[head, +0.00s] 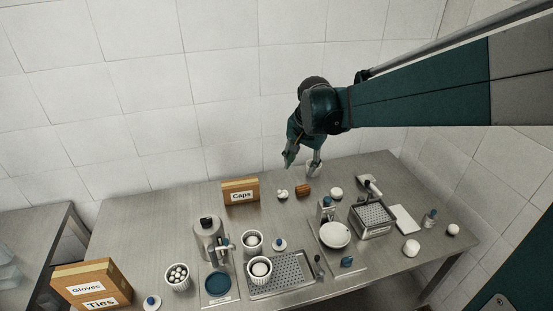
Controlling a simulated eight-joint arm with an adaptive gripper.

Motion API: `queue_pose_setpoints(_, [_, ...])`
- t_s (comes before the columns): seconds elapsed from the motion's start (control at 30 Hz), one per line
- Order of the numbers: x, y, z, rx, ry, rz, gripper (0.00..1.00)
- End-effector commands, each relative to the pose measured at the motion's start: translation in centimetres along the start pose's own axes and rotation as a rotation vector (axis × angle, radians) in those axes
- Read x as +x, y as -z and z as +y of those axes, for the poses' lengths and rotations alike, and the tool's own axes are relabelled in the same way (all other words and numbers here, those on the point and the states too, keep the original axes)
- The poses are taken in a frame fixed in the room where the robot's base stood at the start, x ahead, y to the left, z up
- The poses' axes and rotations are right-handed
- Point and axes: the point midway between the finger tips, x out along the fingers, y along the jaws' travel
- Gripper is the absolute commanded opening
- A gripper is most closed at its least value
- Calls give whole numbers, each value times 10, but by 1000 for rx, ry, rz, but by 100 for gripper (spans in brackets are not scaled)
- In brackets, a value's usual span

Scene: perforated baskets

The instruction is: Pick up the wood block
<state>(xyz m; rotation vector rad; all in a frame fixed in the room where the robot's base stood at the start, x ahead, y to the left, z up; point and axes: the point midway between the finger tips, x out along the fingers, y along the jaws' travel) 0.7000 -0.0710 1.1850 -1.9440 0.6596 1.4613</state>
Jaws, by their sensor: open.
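A small orange-brown block (303,190), which looks like the wood block, lies on the steel table (160,235) near its back edge. My gripper (300,169) hangs down at the back of the table with its fingers apart. It appears just above the block in the head view, with nothing visible between the fingers. The exact height over the block cannot be told from this view.
A white item (282,194) sits just left of the block, and a white round item (336,193) just right. A "Caps" box (240,191) stands further left. A perforated basket (372,220) and a perforated tray (283,275) stand nearer the front. The wall is behind.

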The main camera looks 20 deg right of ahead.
Motion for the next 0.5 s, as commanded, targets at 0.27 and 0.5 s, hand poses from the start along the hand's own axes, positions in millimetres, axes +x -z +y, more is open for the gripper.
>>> queue_pose_setpoints(0.27, [39, 33, -13, 118, -38, -34, 41])
queue_pose_setpoints(0.5, [76, 58, -20, 222, -74, -62, 41])
